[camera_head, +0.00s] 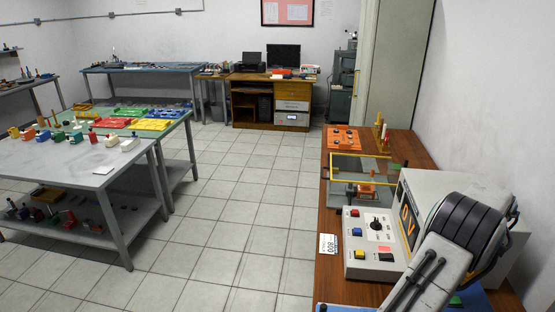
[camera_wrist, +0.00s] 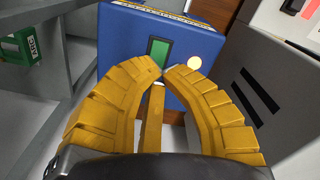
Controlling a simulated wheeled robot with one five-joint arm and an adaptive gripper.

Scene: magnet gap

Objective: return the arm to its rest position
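My gripper (camera_wrist: 160,72) shows in the wrist view with curved, segmented yellow fingers. Its two side fingertips nearly meet, with a thin gap and nothing seen held between them. A third yellow bar stands between them lower down. Beyond the fingertips is a blue box (camera_wrist: 125,45) with a green rectangle and a pale round spot; I cannot tell whether the fingers touch it. In the head view my arm reaches in at the lower right, over the near end of the wooden bench (camera_head: 408,148), and my gripper is out of sight there.
A grey control box (camera_head: 368,262) with coloured buttons and a unit with an orange display (camera_head: 408,222) stand close to my arm. A framed glass-like case (camera_head: 358,167) is behind them. The grey table (camera_head: 70,160) is at left; the tiled floor (camera_head: 235,215) between is clear.

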